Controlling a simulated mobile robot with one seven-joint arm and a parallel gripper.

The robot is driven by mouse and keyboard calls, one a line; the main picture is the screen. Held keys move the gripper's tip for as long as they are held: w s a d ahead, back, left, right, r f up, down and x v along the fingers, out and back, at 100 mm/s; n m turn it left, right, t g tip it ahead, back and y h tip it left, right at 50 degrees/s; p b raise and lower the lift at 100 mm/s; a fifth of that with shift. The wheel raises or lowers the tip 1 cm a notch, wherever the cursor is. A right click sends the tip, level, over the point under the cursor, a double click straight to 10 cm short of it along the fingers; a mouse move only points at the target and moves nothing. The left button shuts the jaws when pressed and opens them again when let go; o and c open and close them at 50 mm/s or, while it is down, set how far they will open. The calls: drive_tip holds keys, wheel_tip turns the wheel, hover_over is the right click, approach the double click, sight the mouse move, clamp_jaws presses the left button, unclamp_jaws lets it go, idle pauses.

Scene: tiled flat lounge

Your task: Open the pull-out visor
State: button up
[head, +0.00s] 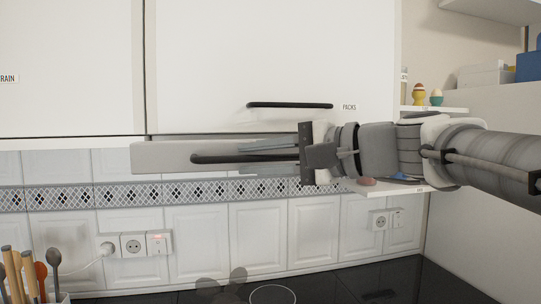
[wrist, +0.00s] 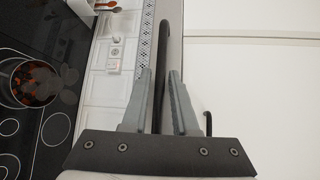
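The pull-out visor (head: 155,156) is a pale grey-white panel below the wall cabinet, with a long dark bar handle (head: 215,159) across its front. My gripper (head: 243,157) reaches in from the right, in front of the visor. In the wrist view, my gripper (wrist: 160,72) has its two grey fingers apart. The dark bar handle (wrist: 162,45) runs lengthwise between them, with a visible gap on at least the left side. The fingers do not look closed on it. My gripper hides the visor's right part in the head view.
The white cabinet door (head: 270,50) above has its own dark handle (head: 290,105). A small shelf with egg cups (head: 420,95) is at right. Wall sockets (head: 133,245) and a black hob (head: 340,285) lie below. A glass pot (wrist: 35,82) stands on the hob.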

drive_tip(key=v, duration=1.7)
drive_tip(key=shift+p, duration=0.3)
drive_tip(key=shift+d, duration=0.1)
drive_tip(key=s+f+n+g+h+p, duration=0.1)
drive_tip(key=s+f+n+h+p, duration=0.1)
drive_tip(key=f+h, duration=0.5)
drive_tip(key=s+d+f+n+g+h+p, duration=0.1)
drive_tip(key=s+f+n+h+p, duration=0.2)
drive_tip(key=f, duration=1.7)
drive_tip(key=s+n+h, duration=0.2)
drive_tip(key=h, duration=0.2)
drive_tip(key=shift+s+n+g, duration=0.2)
drive_tip(key=shift+n+g, duration=0.2)
